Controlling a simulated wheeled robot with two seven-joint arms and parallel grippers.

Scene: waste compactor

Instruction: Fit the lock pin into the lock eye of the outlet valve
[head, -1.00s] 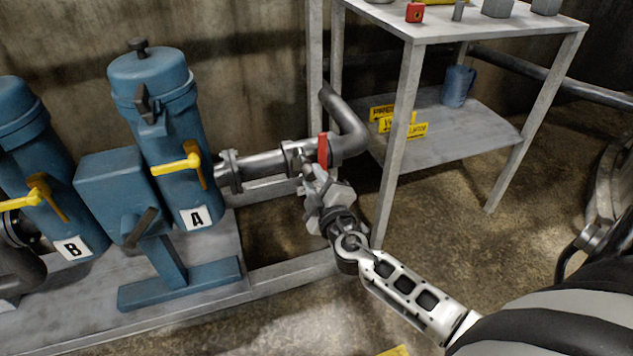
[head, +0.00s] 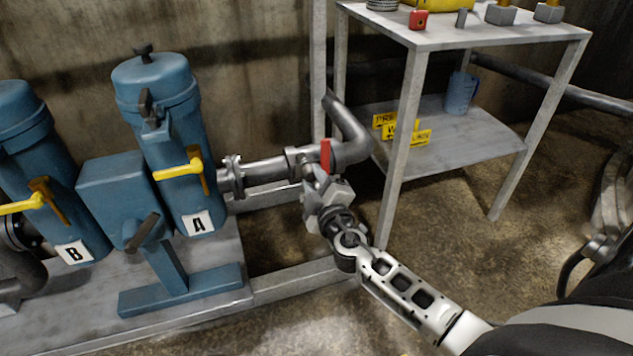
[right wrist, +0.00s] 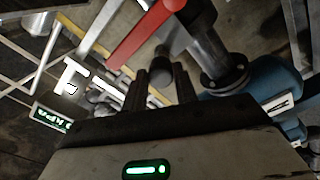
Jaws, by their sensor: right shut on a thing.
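The outlet valve's red lever (head: 325,155) stands upright on the grey pipe right of the blue canister marked A. In the right wrist view the red lever (right wrist: 138,36) crosses diagonally just ahead of the fingers. My right gripper (head: 312,178) is right at the valve, below the lever, and covers part of it. In the right wrist view, my right gripper (right wrist: 163,84) is shut on a short dark grey cylindrical piece (right wrist: 161,64), which looks like the lock pin. The lock eye is not clearly visible, and I cannot tell whether the pin touches it. My left gripper is not in view.
A grey metal table (head: 440,35) stands right of the valve, with a red block (head: 418,20) and grey parts on top. Its lower shelf holds a blue jug (head: 461,92) and yellow signs (head: 405,131). Canister A (head: 165,140) has a yellow lever.

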